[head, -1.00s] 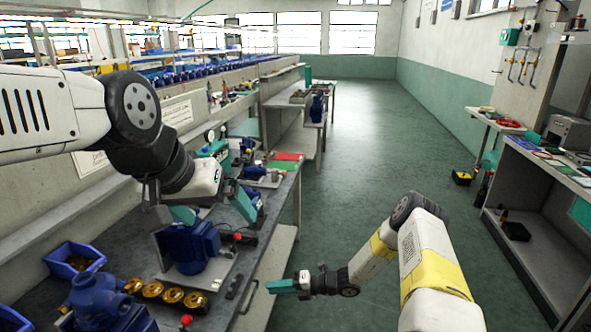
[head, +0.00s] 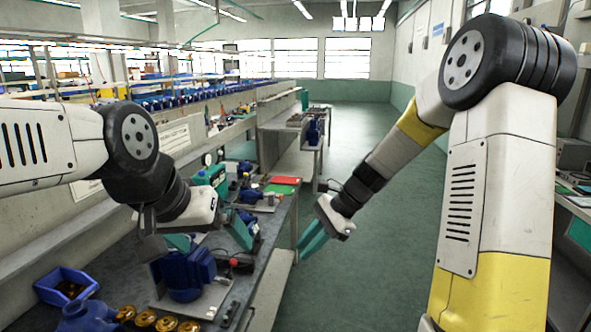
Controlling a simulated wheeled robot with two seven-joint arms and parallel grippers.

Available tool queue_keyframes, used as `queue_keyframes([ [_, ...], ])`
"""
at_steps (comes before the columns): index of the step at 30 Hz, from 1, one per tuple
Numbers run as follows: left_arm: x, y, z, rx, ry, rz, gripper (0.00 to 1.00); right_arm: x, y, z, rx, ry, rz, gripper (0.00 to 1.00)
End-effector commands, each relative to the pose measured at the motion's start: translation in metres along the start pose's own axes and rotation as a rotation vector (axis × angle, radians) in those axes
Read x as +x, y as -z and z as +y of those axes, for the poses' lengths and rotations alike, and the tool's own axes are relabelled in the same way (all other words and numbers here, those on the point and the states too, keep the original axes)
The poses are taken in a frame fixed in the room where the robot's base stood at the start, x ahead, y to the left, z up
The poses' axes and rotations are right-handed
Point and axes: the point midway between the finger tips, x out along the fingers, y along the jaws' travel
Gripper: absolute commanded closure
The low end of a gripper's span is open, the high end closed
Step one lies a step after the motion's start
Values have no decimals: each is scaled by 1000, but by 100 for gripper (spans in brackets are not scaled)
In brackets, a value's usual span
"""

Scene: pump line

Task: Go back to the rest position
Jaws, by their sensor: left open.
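My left gripper (head: 207,238) hangs from the left over the workbench, its teal fingers spread apart. It is just above and behind a blue pump motor (head: 186,272) on a grey plate; I cannot tell whether it touches the motor. Nothing shows between its fingers. My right gripper (head: 312,240) is raised in front of the bench's right edge, over the aisle, with teal fingers pointing down and left. The fingers overlap in this view, so its opening cannot be told. No object shows in it.
A blue bin (head: 66,287) and several brass-coloured parts (head: 146,319) are at the bench's near left. The green aisle floor (head: 365,255) is clear. A shelf (head: 574,207) stands at the right.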

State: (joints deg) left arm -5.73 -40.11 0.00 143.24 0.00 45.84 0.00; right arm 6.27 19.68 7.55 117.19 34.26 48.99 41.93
Motion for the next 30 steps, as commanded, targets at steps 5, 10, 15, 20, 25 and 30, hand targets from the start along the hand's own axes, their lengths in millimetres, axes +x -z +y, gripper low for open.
queue_keyframes([
  [5, 0, 0, 0, 0, 0, 0, 4, -51, -24, 26, -285, 10, 140, 80],
  [10, 0, 0, 0, 0, 0, 0, 4, -91, -43, 56, -547, 4, 272, 80],
  [15, 0, 0, 0, 0, 0, 0, 4, -126, -58, 90, -795, -13, 406, 80],
  [20, 0, 0, 0, 0, 0, 0, 4, -152, -68, 123, -1016, -39, 536, 80],
  [25, 0, 0, 0, 0, 0, 0, 4, -172, -73, 152, -1201, -73, 652, 80],
  [30, 0, 0, 0, 0, 0, 0, 4, -180, -74, 167, -1298, -96, 716, 80],
])
